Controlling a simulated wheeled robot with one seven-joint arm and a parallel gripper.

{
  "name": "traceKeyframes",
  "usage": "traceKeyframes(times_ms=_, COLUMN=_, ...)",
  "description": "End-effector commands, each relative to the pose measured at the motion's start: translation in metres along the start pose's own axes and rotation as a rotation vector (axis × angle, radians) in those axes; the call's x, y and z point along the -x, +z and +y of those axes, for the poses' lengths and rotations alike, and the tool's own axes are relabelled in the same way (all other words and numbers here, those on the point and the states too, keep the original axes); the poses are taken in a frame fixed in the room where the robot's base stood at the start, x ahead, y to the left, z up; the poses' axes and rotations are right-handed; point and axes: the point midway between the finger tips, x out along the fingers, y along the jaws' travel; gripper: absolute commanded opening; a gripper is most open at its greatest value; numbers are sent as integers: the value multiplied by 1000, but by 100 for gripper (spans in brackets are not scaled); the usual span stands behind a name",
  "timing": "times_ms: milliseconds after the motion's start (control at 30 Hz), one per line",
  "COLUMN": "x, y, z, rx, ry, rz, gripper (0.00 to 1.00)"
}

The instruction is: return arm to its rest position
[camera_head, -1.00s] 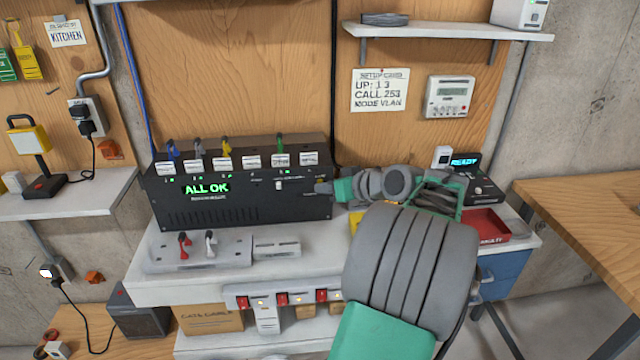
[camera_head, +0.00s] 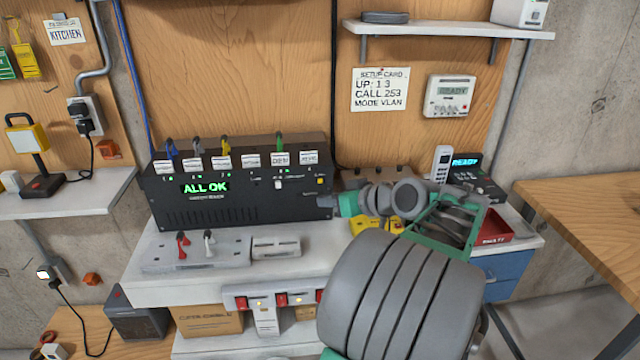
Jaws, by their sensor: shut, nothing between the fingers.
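My arm, with grey and green links, reaches from the bottom of the view up over the right part of the white bench. My gripper (camera_head: 326,205) is small and dark at its far end, at the lower right corner of the black switch box (camera_head: 245,205). It looks shut and holds nothing. I cannot tell whether it touches the box. The box shows a green "ALL OK" display and several labelled switches. My arm hides part of the bench's right side.
A shelf (camera_head: 450,30) hangs above. A wooden table (camera_head: 590,215) stands at right. The bench front (camera_head: 200,285) has white clear parts.

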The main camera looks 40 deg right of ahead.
Motion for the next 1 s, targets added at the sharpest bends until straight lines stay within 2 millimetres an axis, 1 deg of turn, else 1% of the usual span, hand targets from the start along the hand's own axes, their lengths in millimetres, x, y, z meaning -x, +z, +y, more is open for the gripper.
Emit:
traceKeyframes(times_ms=700, x=0, y=0, z=0, rx=1, ry=0, rz=0, gripper=0)
traceKeyframes(times_ms=767, x=-10, y=2, z=-14, rx=9, ry=-10, rz=-33, gripper=0)
traceKeyframes(times_ms=867, x=-34, y=12, z=-52, rx=24, ry=-28, rz=-130, gripper=0)
traceKeyframes(times_ms=900, x=-44, y=20, z=-73, rx=35, ry=-34, rz=-184, gripper=0)
traceKeyframes(times_ms=967, x=-56, y=35, z=-108, rx=51, ry=-38, rz=-272, gripper=0)
traceKeyframes(times_ms=1000, x=-61, y=46, z=-130, rx=63, ry=-35, rz=-329, gripper=0)
